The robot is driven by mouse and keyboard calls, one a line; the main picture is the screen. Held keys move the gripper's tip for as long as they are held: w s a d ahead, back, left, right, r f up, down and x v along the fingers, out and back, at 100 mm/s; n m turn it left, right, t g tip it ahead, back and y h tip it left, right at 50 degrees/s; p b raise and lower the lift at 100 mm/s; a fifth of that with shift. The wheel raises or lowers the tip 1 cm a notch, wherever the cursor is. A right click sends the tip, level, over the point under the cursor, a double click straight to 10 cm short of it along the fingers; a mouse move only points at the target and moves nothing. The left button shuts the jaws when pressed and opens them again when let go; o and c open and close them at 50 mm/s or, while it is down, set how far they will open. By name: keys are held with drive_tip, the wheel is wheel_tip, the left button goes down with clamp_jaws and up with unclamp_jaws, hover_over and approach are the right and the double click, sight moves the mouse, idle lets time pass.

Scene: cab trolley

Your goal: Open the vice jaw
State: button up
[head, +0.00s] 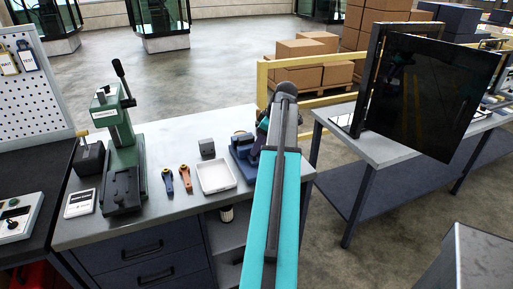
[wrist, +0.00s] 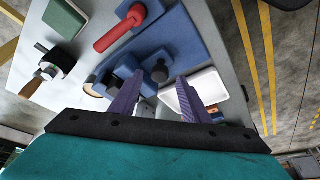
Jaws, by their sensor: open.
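The blue vice (head: 240,152) stands at the right end of the grey workbench, partly hidden behind my arm in the head view. In the wrist view the vice's blue body (wrist: 185,38) fills the upper middle, with a dark round knob (wrist: 160,72) at its near side. My gripper (wrist: 158,85) is open, its two purple fingers pointing toward the vice, one on each side of the knob in the picture. I cannot tell whether they touch anything. In the head view my gripper is mostly hidden by my arm.
A white tray (head: 216,178) lies beside the vice and shows in the wrist view (wrist: 208,88). A green press (head: 123,160) stands at the bench's left. A dark panel (head: 425,90) stands on the right table.

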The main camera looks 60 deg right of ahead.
drive_tip(key=shift+x, duration=1.25)
clamp_jaws()
